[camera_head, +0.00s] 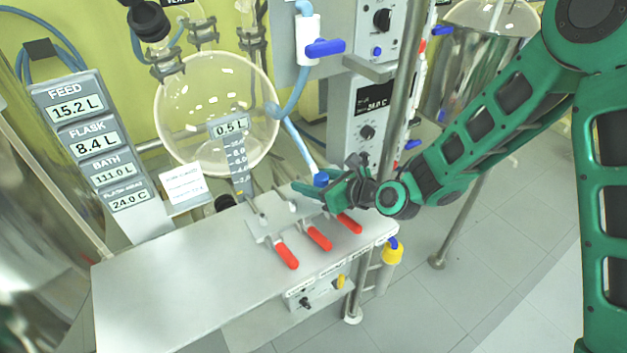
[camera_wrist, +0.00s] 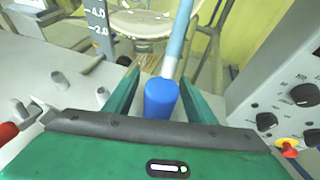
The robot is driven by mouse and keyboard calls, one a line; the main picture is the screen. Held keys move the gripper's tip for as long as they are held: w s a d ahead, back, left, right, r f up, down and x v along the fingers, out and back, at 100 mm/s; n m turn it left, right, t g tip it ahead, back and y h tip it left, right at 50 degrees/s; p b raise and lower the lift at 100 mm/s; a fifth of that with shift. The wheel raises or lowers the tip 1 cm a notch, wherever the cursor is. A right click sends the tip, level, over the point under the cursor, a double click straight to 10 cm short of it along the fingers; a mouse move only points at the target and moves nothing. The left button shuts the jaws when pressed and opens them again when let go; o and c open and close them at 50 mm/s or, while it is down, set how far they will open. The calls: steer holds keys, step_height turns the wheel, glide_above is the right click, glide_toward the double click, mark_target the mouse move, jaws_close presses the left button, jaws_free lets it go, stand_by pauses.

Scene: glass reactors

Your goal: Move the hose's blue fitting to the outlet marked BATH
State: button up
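The hose's blue fitting (camera_head: 321,179) is at the right end of the row of stubs on the bench, with the pale blue hose (camera_head: 299,140) rising from it. In the wrist view the blue fitting (camera_wrist: 161,99) stands between my two green fingers, with a narrow gap on each side. My gripper (camera_head: 305,190) reaches in from the right and is open around it; it also shows in the wrist view (camera_wrist: 160,80). Two bare metal stubs (camera_head: 262,217) (camera_head: 291,205) stand to its left. The fitting's lower end is hidden. The outlet labels (camera_head: 300,290) are too small to read.
Several red-handled valves (camera_head: 319,238) lie in front of the stubs. A round glass flask (camera_head: 215,110) hangs behind, and a metal post (camera_head: 400,85) stands close to my wrist. A display panel (camera_head: 95,135) is at left. The bench's left part (camera_head: 160,285) is clear.

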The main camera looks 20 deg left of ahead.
steer(key=v, duration=0.9)
steer(key=shift+d, duration=0.3)
steer(key=shift+s+d+r, duration=0.3)
steer(key=shift+s+d, duration=0.05)
steer(key=shift+d, duration=0.1)
